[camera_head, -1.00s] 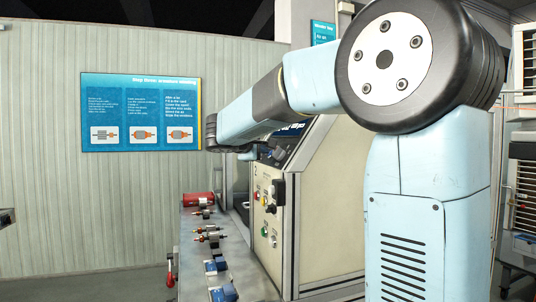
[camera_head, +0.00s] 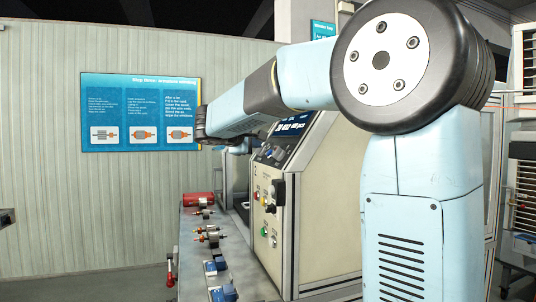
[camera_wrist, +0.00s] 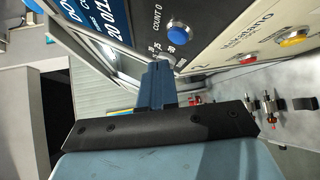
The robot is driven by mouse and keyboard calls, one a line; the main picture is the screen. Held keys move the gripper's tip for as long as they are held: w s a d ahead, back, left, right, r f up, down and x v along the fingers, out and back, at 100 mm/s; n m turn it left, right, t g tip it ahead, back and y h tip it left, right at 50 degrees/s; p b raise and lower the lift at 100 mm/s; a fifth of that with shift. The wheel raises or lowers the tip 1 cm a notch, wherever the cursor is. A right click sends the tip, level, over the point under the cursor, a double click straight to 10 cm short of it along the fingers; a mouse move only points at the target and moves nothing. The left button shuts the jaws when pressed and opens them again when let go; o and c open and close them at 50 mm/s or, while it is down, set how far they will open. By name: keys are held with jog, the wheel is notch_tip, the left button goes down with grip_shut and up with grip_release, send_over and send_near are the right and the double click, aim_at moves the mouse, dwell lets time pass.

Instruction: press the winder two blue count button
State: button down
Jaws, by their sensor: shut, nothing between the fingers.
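The blue count button (camera_wrist: 177,32) is a round dome on the dark sloped panel in the wrist view, beside the print "COUNT 0". My gripper (camera_wrist: 158,66) has its dark blue fingers together and empty. In that picture its tips lie just below and left of the button, apart from it. Winder two (camera_head: 305,205) is a cream cabinet marked "2" in the head view, with a lit display (camera_head: 291,127) on its sloped top. In the head view my gripper is mostly hidden behind my arm, and I cannot make out the button there.
The winder front carries a red button (camera_wrist: 248,59), a yellow button (camera_wrist: 292,39) and a green button (camera_head: 264,231), plus a black knob. A bench (camera_head: 246,284) along the front holds several armatures and blue parts. A blue poster (camera_head: 140,112) hangs on the wall.

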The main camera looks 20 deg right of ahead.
jog(key=a+r, duration=0.2)
jog(key=a, duration=0.1)
dwell(0.4)
